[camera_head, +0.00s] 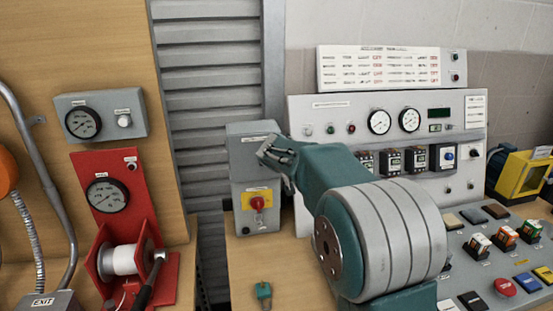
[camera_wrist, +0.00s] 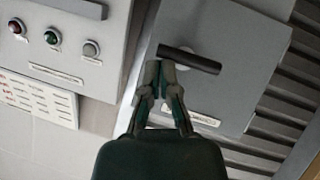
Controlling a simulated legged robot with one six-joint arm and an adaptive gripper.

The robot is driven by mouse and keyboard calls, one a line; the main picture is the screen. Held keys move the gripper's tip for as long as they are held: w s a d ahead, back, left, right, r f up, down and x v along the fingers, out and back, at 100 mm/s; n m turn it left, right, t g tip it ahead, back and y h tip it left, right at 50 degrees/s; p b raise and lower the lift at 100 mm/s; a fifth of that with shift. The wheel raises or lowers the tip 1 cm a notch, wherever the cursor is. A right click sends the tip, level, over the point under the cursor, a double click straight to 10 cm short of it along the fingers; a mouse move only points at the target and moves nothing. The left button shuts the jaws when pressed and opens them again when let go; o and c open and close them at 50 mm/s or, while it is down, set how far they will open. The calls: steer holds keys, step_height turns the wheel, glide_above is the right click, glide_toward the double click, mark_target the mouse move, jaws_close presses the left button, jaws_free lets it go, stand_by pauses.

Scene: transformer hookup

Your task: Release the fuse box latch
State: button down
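The fuse box is the grey wall box (camera_head: 246,145) left of the large control panel, with a label near its top and a red rotary knob (camera_head: 257,203) on a yellow plate lower down. In the wrist view its grey face (camera_wrist: 225,75) fills the right half. The latch is a black bar handle (camera_wrist: 200,62) on a round pale hub. My gripper (camera_head: 268,150) is in front of the upper box face. In the wrist view my gripper (camera_wrist: 161,66) has its fingertips drawn together by the bar's left end. I cannot tell whether they touch it.
The control panel (camera_head: 300,112) with gauges and lamps stands right of the box. A bench (camera_head: 238,285) below holds a small teal item (camera_head: 264,292). A red gauge stand (camera_head: 110,190) is at left. A grey shutter (camera_head: 205,80) is behind.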

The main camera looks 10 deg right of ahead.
stand_by(0.3)
steer(key=v, duration=1.1)
steer(key=shift+s+a, duration=0.15)
steer(key=shift+s, duration=0.2)
steer(key=shift+r, duration=0.15)
steer(key=s+f+m+g+y, duration=0.1)
steer(key=s+f+g, duration=0.2)
steer(key=s, duration=1.4)
steer(key=s+d+f+m+g+y, duration=0.1)
steer(key=s+f, duration=0.6)
steer(key=s, duration=1.1)
steer(key=shift+g+y, duration=0.3)
steer(key=shift+g, duration=0.6)
steer(key=shift+w+d, duration=0.1)
